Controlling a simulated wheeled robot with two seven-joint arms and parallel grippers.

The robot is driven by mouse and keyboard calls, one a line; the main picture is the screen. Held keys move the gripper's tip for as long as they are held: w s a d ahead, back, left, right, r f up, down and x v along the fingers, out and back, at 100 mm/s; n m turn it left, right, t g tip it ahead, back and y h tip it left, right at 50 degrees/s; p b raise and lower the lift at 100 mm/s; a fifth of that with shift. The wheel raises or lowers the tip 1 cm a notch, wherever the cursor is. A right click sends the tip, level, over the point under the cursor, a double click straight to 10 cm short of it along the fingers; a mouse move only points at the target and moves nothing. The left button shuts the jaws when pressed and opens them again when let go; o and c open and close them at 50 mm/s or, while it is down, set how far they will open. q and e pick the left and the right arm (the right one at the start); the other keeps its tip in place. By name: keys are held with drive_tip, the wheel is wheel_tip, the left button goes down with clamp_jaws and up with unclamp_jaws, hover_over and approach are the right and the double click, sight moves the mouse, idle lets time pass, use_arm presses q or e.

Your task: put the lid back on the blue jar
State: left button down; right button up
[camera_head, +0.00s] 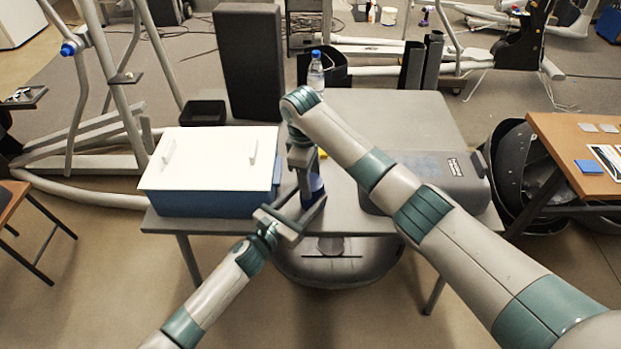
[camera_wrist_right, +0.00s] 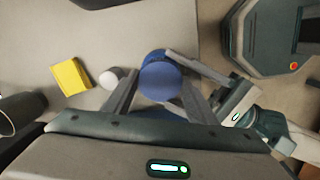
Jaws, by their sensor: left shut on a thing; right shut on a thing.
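The blue jar (camera_head: 314,188) stands near the front edge of the grey table, partly hidden by both grippers. My left gripper (camera_head: 299,214) reaches in from the front left and is shut around the jar. My right gripper (camera_head: 303,170) points down from directly above and is shut on the lid, which its fingers mostly hide in the head view.
A blue box with a white top (camera_head: 205,160) stands left of the jar, and a grey case (camera_head: 430,182) right. A water bottle (camera_head: 316,75) stands behind. A yellow block (camera_wrist_right: 72,77), a small white round thing (camera_wrist_right: 110,78) and a dark cup (camera_wrist_right: 20,112) lie nearby.

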use_arm(q)
drive_tip(key=shift+d, duration=0.1)
use_arm(e)
drive_tip(key=m, duration=0.5)
drive_tip(key=shift+a, duration=0.1)
use_arm(q)
drive_tip(key=shift+s, duration=0.1)
use_arm(e)
drive_tip(key=m, duration=0.2)
drive_tip(key=shift+w+m, duration=0.1)
drive_tip(key=shift+m, duration=0.3)
use_arm(q)
drive_tip(key=shift+r, duration=0.1)
use_arm(e)
drive_tip(key=o, duration=1.2)
drive_tip(key=shift+c, duration=0.2)
drive_tip(key=shift+r, duration=0.1)
drive_tip(key=shift+a+r, duration=0.1)
drive_tip(key=shift+r, duration=2.05)
drive_tip(key=shift+c, duration=0.4)
